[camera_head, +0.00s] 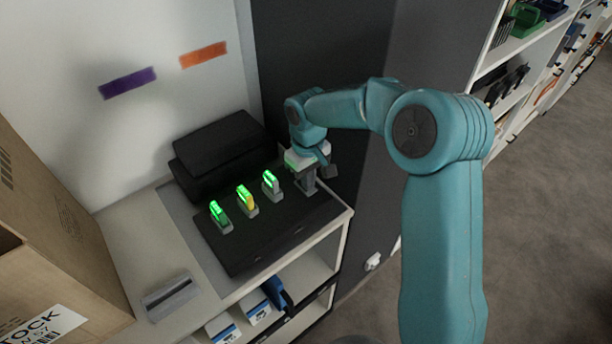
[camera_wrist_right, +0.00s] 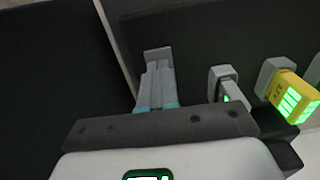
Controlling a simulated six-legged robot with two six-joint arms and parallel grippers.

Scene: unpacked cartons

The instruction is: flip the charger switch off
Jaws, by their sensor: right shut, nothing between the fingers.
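The charger (camera_head: 262,245) is a dark, flat unit on the shelf top. A row of lit devices stands in it: a green-lit one (camera_head: 219,216), a yellow one (camera_head: 246,200) and a grey one (camera_head: 271,185). The yellow one (camera_wrist_right: 290,95) and the grey one (camera_wrist_right: 226,88) also show in the right wrist view. My right gripper (camera_wrist_right: 158,70) is shut and empty over the charger's right end, beside the grey device. A small grey piece (camera_wrist_right: 157,54) shows at its fingertips; I cannot tell whether it is the switch or whether they touch. My left gripper is out of view.
A black box (camera_head: 222,150) stands behind the charger. A cardboard carton (camera_head: 60,225) is at the left, with a grey holder (camera_head: 170,297) on the shelf top near it. A dark panel (camera_head: 325,50) rises close behind my right arm.

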